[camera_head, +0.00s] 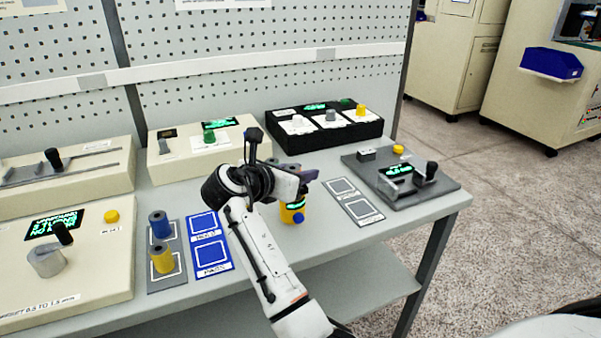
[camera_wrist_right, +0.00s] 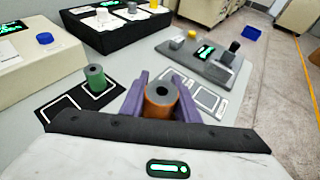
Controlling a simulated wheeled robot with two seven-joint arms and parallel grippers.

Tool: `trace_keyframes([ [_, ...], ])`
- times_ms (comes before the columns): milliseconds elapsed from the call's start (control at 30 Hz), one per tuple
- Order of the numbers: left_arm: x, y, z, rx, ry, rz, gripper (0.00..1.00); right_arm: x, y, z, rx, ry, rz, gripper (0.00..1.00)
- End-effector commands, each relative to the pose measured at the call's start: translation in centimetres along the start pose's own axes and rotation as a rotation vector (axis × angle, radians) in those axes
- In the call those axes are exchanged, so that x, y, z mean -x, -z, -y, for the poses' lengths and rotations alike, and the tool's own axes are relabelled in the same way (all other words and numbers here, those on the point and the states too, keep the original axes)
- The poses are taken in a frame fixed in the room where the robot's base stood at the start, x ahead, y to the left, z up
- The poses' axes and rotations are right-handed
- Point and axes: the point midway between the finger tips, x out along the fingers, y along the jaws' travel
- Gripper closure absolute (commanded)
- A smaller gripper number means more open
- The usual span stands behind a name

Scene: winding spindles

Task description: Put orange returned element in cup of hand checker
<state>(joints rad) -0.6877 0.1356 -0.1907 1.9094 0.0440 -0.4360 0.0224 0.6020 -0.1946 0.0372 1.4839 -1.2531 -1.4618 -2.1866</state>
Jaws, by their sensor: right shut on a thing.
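My right gripper (camera_head: 307,176) is shut on the orange element (camera_wrist_right: 159,97). In the right wrist view its purple fingers (camera_wrist_right: 158,95) grip the upright element from both sides, with the hole in its top showing. The element cannot be made out in the head view, behind my wrist. A dark grey device with a black-knobbed crank, apparently the hand checker (camera_head: 453,190), stands at the table's right end. It also shows in the right wrist view (camera_wrist_right: 188,64), beyond the held element and apart from it. I cannot clearly make out its cup. My left gripper is not in view.
A green element (camera_wrist_right: 96,80) stands on a black mat beside my right gripper. A grey pad (camera_head: 351,201) with two empty squares lies before the device. A black box (camera_head: 320,139) stands behind. Blue (camera_head: 160,225) and yellow (camera_head: 162,259) elements stand left, next to a blue pad (camera_head: 209,246).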

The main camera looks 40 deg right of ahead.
Motion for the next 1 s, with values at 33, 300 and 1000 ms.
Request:
trace_keyframes([
  [33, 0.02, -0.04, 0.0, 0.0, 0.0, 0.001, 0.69, 0.04, -0.11, -0.02, -0.002, -0.001, 0.001, 0.94],
  [300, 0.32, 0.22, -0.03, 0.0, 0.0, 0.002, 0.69, -0.05, 0.07, 0.0, 0.001, 0.0, 0.0, 0.94],
  [1000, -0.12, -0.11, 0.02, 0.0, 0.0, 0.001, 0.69, 0.17, -0.09, -0.09, -0.004, -0.002, -0.001, 0.53],
])
